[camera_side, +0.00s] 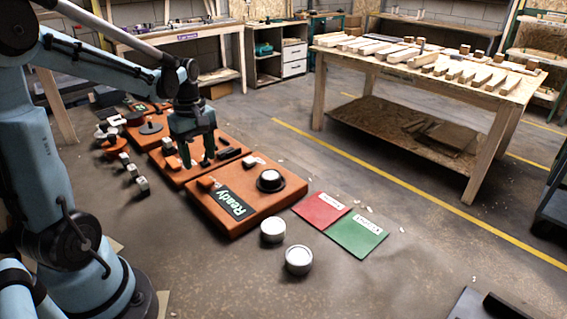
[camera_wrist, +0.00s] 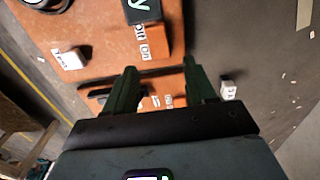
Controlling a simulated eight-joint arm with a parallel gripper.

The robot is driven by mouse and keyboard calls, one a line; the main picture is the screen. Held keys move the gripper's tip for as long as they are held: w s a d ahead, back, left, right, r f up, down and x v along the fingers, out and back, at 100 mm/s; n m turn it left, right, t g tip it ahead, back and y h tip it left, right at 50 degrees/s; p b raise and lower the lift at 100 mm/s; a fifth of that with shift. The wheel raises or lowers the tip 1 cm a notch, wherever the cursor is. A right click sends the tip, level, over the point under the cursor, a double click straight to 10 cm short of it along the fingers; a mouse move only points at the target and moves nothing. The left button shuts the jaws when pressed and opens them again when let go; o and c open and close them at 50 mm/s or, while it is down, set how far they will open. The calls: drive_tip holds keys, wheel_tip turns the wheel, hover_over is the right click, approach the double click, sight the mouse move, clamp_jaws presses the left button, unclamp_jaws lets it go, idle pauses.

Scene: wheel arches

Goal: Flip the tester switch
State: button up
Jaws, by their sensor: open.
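The tester is an orange box (camera_side: 238,214) with a black display (camera_side: 230,204) reading "Ready". A small orange block (camera_side: 209,183) stands on its left edge. In the wrist view, this block (camera_wrist: 152,42) carries "Off" and "On" labels beside the black display (camera_wrist: 143,10). I cannot clearly see the switch lever or its position. My gripper (camera_side: 198,163) points down over the middle orange box, left of the tester. In the wrist view, my gripper's (camera_wrist: 160,70) two green fingers are apart, with nothing held between them.
A round part (camera_side: 270,180) sits on the tester. Two white-topped cylinders (camera_side: 272,230) (camera_side: 298,260) stand on the floor in front. A red mat (camera_side: 321,210) and a green mat (camera_side: 357,233) lie to the right. Several small labelled blocks (camera_side: 133,172) stand left. A wooden table (camera_side: 430,70) stands behind.

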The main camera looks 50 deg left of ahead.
sight(203, 179)
drive_tip(key=shift+f, duration=2.85)
clamp_jaws()
drive_tip(key=shift+d+r+y, duration=0.1)
drive_tip(key=shift+d+y, duration=0.3)
drive_tip(key=shift+y, duration=0.8)
drive_tip(key=shift+d+r+y, duration=0.1)
drive_tip(key=shift+d+y, duration=0.15)
drive_tip(key=shift+y, duration=1.05)
unclamp_jaws()
